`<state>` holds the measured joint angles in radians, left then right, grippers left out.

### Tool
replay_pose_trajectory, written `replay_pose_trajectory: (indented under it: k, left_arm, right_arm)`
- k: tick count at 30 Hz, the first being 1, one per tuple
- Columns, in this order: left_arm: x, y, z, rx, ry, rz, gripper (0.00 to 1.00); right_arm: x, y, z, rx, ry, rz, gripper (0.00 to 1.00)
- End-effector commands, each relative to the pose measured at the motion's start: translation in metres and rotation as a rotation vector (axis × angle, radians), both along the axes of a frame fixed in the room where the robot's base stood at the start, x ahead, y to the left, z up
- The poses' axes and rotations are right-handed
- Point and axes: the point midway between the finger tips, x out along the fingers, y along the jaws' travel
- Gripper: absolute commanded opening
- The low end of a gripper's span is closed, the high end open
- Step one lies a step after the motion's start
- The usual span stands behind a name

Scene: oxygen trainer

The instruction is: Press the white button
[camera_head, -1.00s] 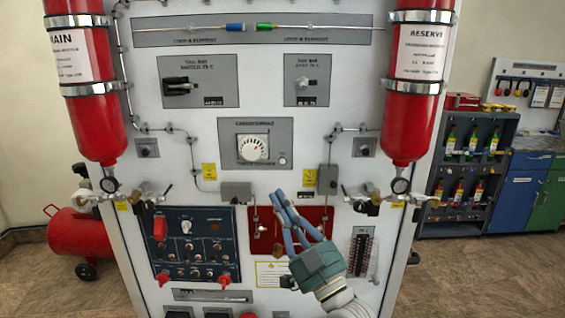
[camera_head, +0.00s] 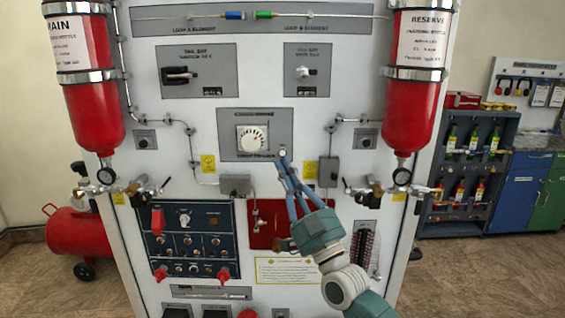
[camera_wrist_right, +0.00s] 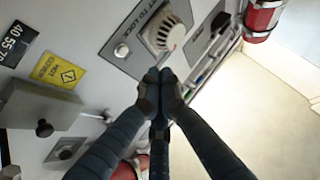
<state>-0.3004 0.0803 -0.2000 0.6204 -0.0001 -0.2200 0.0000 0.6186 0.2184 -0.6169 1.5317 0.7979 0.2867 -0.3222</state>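The small round white button (camera_head: 282,153) sits at the lower right of the grey dial panel, right of the white dial (camera_head: 252,139). In the right wrist view the button (camera_wrist_right: 121,50) shows below and left of the dial (camera_wrist_right: 166,33), clear of my fingers. My right gripper (camera_head: 283,163) reaches up from below, with its fingertips just under the button in the head view. In the right wrist view its fingertips (camera_wrist_right: 158,84) are drawn together with nothing between them. I cannot tell whether they touch the panel. My left gripper is not in view.
Grey boxes (camera_head: 236,185) and (camera_head: 328,171) stick out of the board below the dial panel. Red cylinders (camera_head: 93,80) and (camera_head: 416,80) flank the board. A blue switch panel (camera_head: 188,222) is at the lower left.

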Motion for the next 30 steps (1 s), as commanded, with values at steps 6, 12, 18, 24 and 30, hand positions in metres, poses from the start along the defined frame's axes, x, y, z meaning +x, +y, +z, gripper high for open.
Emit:
replay_pose_trajectory:
  k: [6,12,18,24,30]
  left_arm:
    - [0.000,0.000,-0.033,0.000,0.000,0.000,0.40]
    - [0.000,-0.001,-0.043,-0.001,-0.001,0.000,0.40]
    - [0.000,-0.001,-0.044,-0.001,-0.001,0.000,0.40]
    - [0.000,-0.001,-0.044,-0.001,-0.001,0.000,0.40]
    - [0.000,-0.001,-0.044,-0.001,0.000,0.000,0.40]
  right_arm:
    - [0.029,0.000,-0.005,0.000,-0.003,-0.001,0.00]
    - [0.043,0.000,-0.002,0.001,-0.001,-0.001,0.00]
    - [0.046,0.000,0.000,0.002,0.000,0.000,0.00]
    - [0.046,0.000,0.000,0.001,0.001,0.000,0.00]
    - [0.046,0.000,0.000,0.001,0.001,0.000,0.00]
